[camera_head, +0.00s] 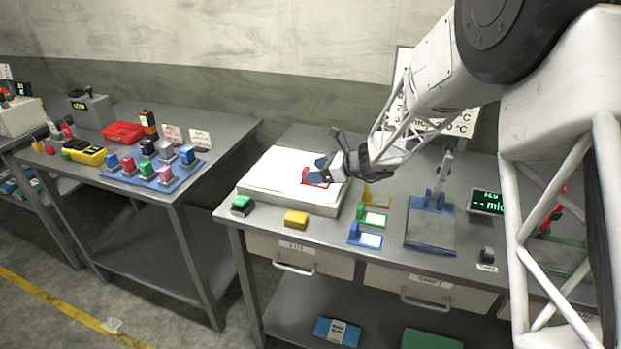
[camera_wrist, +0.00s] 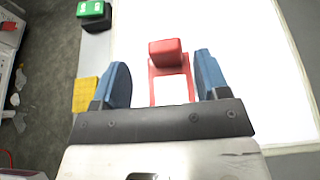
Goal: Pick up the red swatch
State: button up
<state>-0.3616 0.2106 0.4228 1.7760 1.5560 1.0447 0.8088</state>
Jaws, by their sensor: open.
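The red swatch (camera_wrist: 166,54) lies on a white lit panel (camera_wrist: 230,30). In the wrist view it is a red frame with a raised red block at its far end and a white opening in the middle. In the head view the swatch (camera_head: 314,179) is partly hidden by my gripper. My gripper (camera_wrist: 165,85) is open, with one blue finger on each side of the swatch and visible gaps between. It also shows in the head view (camera_head: 318,170), low over the panel (camera_head: 272,180). I cannot tell whether the fingers touch the panel.
A yellow block (camera_head: 296,219) and a green-topped block (camera_head: 242,205) stand at the panel's front edge. Yellow, green (camera_head: 372,217) and blue (camera_head: 366,235) swatches lie to its right. A blue stand (camera_head: 430,225) is further right. Another table with a blue tray (camera_head: 142,178) is at left.

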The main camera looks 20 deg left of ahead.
aim_at(308, 169)
jog(key=shift+a+f, duration=0.1)
jog(key=shift+a, duration=0.1)
jog(key=x, duration=0.3)
jog(key=shift+w+a, duration=0.15)
jog(key=shift+w, duration=0.15)
jog(key=shift+a+f, duration=0.1)
jog(key=shift+a, duration=0.75)
jog(key=shift+c, duration=0.5)
jog(key=c, duration=1)
